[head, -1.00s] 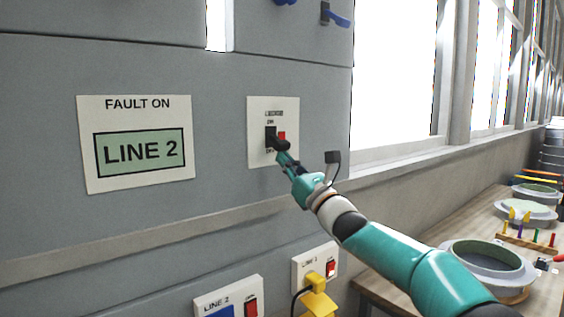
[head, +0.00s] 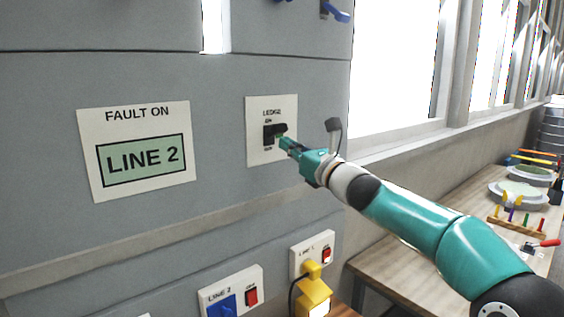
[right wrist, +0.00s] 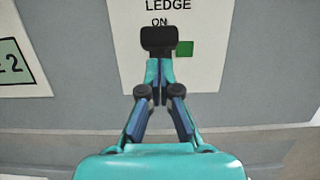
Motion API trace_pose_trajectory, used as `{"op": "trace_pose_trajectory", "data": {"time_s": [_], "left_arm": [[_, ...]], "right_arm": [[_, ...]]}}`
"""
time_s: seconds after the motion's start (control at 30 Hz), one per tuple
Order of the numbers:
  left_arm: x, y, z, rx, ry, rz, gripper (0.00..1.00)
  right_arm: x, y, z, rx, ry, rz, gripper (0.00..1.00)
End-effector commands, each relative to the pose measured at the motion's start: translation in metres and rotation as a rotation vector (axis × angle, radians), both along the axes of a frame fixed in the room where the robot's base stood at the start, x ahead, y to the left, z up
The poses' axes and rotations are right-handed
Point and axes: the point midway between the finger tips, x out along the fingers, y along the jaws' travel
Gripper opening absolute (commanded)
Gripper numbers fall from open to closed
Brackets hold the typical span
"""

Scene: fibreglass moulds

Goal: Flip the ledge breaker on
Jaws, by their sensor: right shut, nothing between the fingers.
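The ledge breaker is a white wall plate (head: 257,148) marked LEDGE, with a black lever (head: 275,131). In the right wrist view the lever (right wrist: 158,38) stands high, just under the word ON, and a small square beside it (right wrist: 185,48) is green. My right gripper (head: 285,142) is shut and empty. Its fingertips (right wrist: 160,64) are directly below the lever and hide the lower part of the plate. I cannot tell whether they touch the lever. My left gripper is not in view.
A FAULT ON sign (head: 142,155) reading LINE 2 is on the wall to the left. Below are a LINE 2 plate (head: 238,283) and a LINE 1 plate (head: 304,262) with a yellow plug (head: 313,290). A bench (head: 425,246) with moulds stands at right.

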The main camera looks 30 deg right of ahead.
Motion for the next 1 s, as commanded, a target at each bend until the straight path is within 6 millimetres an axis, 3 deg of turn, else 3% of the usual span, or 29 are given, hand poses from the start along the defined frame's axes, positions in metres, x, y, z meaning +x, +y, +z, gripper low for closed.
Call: {"op": "trace_pose_trajectory", "data": {"time_s": [0.23, 0.47, 0.53, 0.7, 1.0], "left_arm": [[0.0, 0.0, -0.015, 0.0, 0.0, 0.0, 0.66], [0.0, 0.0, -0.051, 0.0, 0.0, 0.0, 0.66], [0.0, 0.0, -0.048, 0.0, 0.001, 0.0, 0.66], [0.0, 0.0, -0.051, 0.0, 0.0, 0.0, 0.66], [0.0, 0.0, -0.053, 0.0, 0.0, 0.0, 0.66]], "right_arm": [[-0.002, 0.002, -0.013, -0.001, -0.001, 0.003, 0.0], [-0.01, 0.006, -0.044, -0.001, -0.001, 0.012, 0.0], [-0.027, 0.003, -0.03, -0.002, -0.006, 0.009, 0.0], [-0.064, 0.0, -0.02, -0.004, -0.003, 0.008, 0.0], [-0.101, -0.003, -0.009, 0.0, 0.0, 0.011, 0.0]]}}
